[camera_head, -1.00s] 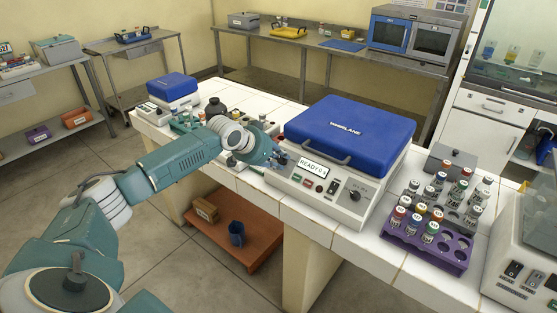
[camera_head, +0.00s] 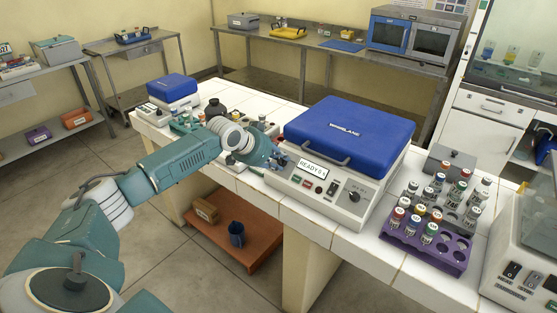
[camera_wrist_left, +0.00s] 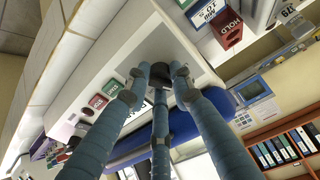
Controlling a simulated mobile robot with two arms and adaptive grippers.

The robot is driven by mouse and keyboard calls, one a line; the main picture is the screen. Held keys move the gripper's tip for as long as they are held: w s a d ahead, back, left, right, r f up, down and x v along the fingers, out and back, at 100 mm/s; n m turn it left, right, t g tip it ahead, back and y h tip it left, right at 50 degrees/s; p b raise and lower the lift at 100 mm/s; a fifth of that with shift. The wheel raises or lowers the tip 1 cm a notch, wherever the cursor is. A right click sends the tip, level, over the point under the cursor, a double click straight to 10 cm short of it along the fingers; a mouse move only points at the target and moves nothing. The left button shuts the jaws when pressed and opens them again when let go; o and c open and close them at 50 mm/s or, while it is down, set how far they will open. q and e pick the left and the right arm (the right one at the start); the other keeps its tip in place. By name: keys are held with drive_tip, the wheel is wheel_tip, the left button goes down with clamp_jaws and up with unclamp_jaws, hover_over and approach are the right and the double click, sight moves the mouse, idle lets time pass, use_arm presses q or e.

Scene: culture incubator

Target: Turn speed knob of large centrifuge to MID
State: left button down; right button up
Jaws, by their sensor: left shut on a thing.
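The large centrifuge (camera_head: 325,192) has a blue lid (camera_head: 350,133) that is shut, and a pale front panel with a lit display (camera_head: 312,168) that starts with READY. My left gripper (camera_head: 278,161) is at the left end of this panel. In the left wrist view its three fingers (camera_wrist_left: 160,76) are shut around a dark round knob (camera_wrist_left: 157,72). The knob's marks and pointer cannot be read. Another black knob (camera_head: 354,196) is at the right end of the panel, clear of the gripper. My right gripper is not in view.
Green and red buttons (camera_head: 308,182) sit below the display. A purple rack (camera_head: 425,253) with several capped vials stands right of the centrifuge. A small blue-lidded device (camera_head: 173,88) and bottles stand to the left. A bench strip in front of the panel is free.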

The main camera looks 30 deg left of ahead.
use_arm(q)
drive_tip(key=shift+s+a+f+m+g+p, duration=0.1)
drive_tip(key=shift+f+m+g+p, duration=0.05)
drive_tip(key=shift+m, duration=1.15)
drive_tip(key=shift+f+m+g+p, duration=0.1)
drive_tip(key=shift+m+g+p, duration=0.05)
drive_tip(key=shift+m, duration=1.15)
drive_tip(key=c, duration=1.5)
unclamp_jaws()
drive_tip(key=shift+a+r, duration=0.1)
drive_tip(key=shift+s+r, duration=0.3)
drive_tip(key=shift+r, duration=0.2)
drive_tip(key=v, duration=1)
drive_tip(key=shift+s+a+r, duration=0.15)
drive_tip(key=shift+s+a, duration=0.05)
drive_tip(key=shift+s, duration=0.2)
